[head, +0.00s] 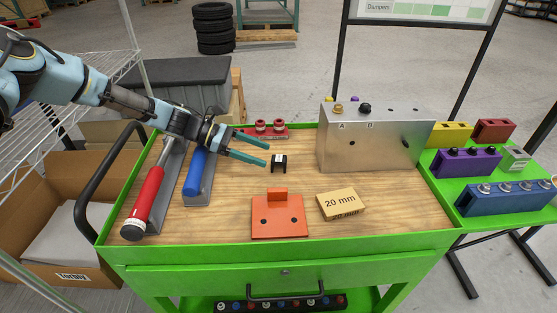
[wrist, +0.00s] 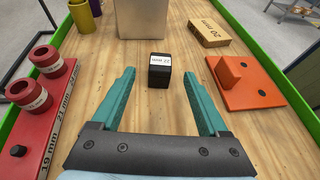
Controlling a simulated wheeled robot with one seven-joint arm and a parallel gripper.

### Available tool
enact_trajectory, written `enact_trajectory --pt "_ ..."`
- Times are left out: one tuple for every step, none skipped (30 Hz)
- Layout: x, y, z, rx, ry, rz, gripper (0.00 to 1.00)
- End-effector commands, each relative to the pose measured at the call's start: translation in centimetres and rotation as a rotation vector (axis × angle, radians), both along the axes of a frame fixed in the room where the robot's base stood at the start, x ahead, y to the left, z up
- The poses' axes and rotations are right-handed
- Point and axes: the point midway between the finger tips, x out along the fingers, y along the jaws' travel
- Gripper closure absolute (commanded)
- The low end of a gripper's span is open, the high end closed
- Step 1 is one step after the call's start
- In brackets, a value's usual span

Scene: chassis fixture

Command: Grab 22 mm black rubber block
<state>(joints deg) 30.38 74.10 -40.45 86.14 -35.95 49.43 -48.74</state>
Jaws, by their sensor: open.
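The black rubber block (head: 279,164) stands on the wooden top of the green cart, near its middle. In the wrist view the block (wrist: 160,73) shows a white label on top that appears to read 22 mm. My gripper (head: 268,154) is open, with teal fingers, and nothing is between them. In the wrist view my gripper (wrist: 160,88) has one finger on each side of the block's line, with the block just beyond the fingertips and apart from them.
An orange bracket (head: 279,223) and a 20 mm wooden block (head: 341,205) lie in front. A metal box (head: 370,142) stands behind right. A red gauge holder (head: 262,132) is at the back. Red (head: 147,197) and blue (head: 194,176) handled tools lie at left.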

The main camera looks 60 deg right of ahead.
Motion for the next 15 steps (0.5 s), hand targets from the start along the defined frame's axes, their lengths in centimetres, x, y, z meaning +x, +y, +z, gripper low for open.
enact_trajectory --pt "-0.8 -0.3 0.0 0.000 0.002 -0.004 0.22" --pt "-1.2 -0.5 -0.1 0.000 0.002 -0.004 0.22" --pt "-1.8 -0.8 -0.4 0.000 0.003 -0.004 0.22" --pt "-2.2 -1.0 -0.6 0.000 0.003 -0.004 0.22" --pt "-2.6 -1.3 -0.8 0.000 0.002 -0.004 0.22" --pt "-3.1 -1.6 -1.0 0.001 0.003 -0.002 0.22" --pt "-3.4 -1.8 -1.2 0.001 0.003 -0.002 0.22" --pt "-3.7 -1.9 -1.3 0.000 0.002 -0.002 0.22" --pt "-4.1 -2.1 -1.6 0.000 0.001 -0.002 0.22" --pt "-4.3 -2.2 -1.7 0.001 0.002 -0.001 0.22" --pt "-4.5 -2.3 -1.8 0.001 0.001 -0.001 0.22" --pt "-4.6 -2.4 -1.9 0.000 0.001 -0.001 0.22" --pt "-4.6 -2.4 -2.0 0.000 0.000 -0.001 0.22" --pt "-4.6 -2.5 -2.0 0.000 0.000 0.000 0.22" --pt "-4.7 -2.5 -2.1 -0.001 0.000 0.000 0.22"
